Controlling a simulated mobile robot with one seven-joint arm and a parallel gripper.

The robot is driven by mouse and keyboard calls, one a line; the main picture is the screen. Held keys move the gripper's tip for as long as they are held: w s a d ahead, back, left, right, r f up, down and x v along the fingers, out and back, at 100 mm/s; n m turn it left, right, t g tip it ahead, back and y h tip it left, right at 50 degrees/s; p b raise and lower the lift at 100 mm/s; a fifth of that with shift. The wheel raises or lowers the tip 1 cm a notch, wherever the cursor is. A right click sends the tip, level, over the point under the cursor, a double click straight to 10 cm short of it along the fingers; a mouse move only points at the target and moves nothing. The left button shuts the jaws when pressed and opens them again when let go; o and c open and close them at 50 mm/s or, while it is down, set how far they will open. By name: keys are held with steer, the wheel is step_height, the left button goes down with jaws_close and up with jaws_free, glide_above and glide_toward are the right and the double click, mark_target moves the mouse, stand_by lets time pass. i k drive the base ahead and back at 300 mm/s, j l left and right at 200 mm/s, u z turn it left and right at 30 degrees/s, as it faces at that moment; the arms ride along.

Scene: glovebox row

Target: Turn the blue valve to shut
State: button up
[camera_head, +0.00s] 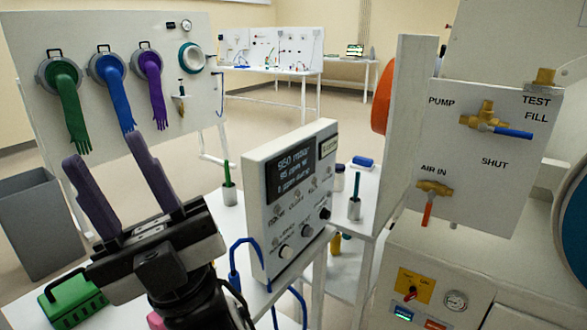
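The blue valve (485,117) is a brass body with a blue lever on the white panel (455,210) at the right. Its blue lever (513,132) points right and slightly down, under the TEST FILL label. PUMP is printed to its upper left and SHUT below it. My gripper (104,150) is at the lower left, far from the valve. Its two purple-grey fingers point up and stand apart, with nothing between them.
A red-levered valve (433,190) sits lower on the panel by AIR IN, its lever down. A white control box (290,200) stands between my gripper and the panel. Behind are a glove board (110,30) and a grey bin (38,225). A green box (72,300) lies lower left.

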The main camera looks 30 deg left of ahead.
mark_target(482, 127)
steer(key=i+l+u, duration=0.15)
steer(key=l+u, duration=0.2)
steer(key=u, duration=0.15)
steer(key=l+u, duration=0.8)
steer(key=u, duration=0.15)
steer(key=i, duration=0.05)
